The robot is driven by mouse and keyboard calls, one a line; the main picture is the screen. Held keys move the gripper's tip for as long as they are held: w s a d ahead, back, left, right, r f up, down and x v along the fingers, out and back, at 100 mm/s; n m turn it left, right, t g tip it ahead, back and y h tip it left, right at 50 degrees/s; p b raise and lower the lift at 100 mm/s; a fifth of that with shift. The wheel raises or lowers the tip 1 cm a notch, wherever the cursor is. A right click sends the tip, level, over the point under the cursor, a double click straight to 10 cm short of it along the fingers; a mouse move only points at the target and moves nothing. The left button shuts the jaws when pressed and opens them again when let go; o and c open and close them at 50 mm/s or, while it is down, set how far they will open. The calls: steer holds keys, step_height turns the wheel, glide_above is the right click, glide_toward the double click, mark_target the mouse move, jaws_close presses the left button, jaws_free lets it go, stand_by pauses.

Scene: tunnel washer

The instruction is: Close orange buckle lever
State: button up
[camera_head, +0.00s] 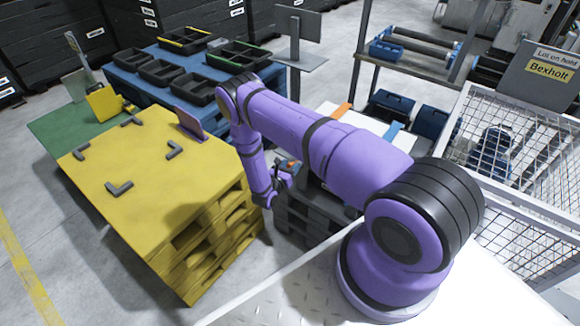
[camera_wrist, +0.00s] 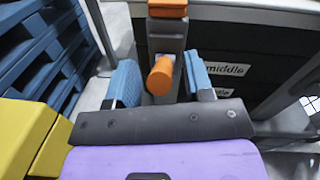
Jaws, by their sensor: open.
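The orange buckle lever (camera_wrist: 160,76) shows in the wrist view as a rounded orange end pointing toward the camera, in front of a grey bracket. A second orange block (camera_wrist: 167,9) sits higher on the bracket (camera_wrist: 166,38). My gripper (camera_wrist: 160,84) is open, with one blue finger pad on each side of the lever. Gaps show on both sides; I see no clear contact. In the head view my gripper (camera_head: 284,175) is low, right of the yellow pallet stack, with a small orange spot (camera_head: 291,163) beside it. The lever's base is partly hidden.
A dark box labelled "middle" (camera_wrist: 270,55) stands behind the bracket. The yellow pallet stack (camera_head: 140,180) is close on the left. A blue table with black trays (camera_head: 160,71) lies behind. A wire mesh fence (camera_head: 515,150) stands at right.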

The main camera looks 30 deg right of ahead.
steer(key=shift+d, duration=0.1)
jaws_close()
